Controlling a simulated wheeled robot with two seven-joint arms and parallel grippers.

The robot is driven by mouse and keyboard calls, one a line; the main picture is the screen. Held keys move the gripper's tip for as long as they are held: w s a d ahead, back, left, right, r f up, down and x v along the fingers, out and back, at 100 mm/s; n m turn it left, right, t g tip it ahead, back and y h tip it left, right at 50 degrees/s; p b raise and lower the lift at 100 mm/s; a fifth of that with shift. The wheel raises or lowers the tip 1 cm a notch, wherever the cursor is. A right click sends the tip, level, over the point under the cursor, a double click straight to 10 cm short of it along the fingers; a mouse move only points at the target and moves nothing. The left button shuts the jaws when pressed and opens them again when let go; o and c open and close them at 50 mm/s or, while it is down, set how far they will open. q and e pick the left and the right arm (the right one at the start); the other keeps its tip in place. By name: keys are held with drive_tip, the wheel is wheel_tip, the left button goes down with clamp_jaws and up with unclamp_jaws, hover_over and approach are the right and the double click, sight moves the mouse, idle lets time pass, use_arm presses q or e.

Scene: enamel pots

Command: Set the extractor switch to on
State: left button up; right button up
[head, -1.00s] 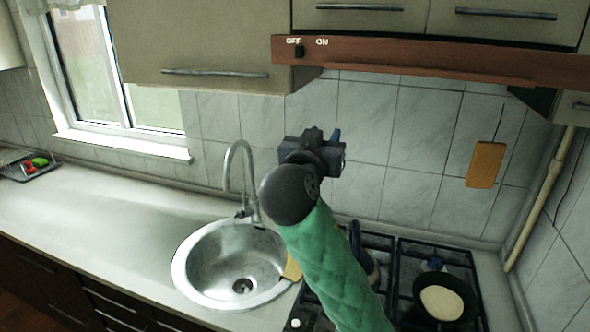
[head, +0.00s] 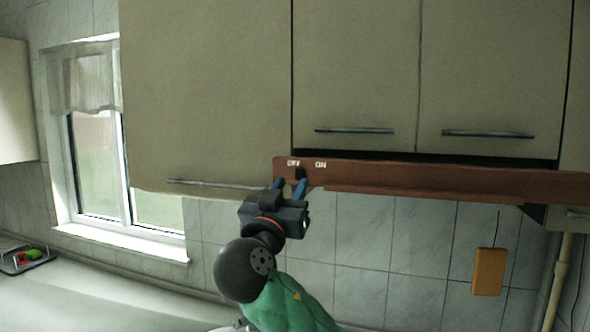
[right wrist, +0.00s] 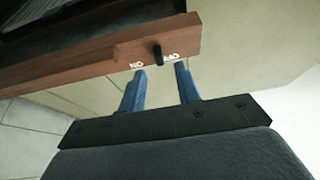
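The extractor switch (head: 299,173) is a small black knob on the reddish-brown hood front (head: 420,180). It sits under the white OFF and ON labels, nearer OFF. It also shows in the right wrist view (right wrist: 157,52), where the labels appear upside down. My right gripper (head: 289,185) is just below the hood front, its two blue fingers pointing up at the switch. In the right wrist view the fingers (right wrist: 161,71) are apart with nothing between them, and the switch shows beyond the gap. Whether a finger touches the switch I cannot tell. My left gripper is out of view.
Beige cupboards (head: 350,70) with bar handles rise above the hood, and a large door (head: 205,90) hangs to its left. A wooden board (head: 488,272) hangs on the tiled wall at right. A window (head: 100,150) and a small dish rack (head: 25,260) are at left.

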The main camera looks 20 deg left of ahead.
sight(297, 174)
drive_tip(key=shift+p+x, duration=0.95)
drive_tip(key=shift+x, duration=1)
drive_tip(key=shift+c, duration=0.4)
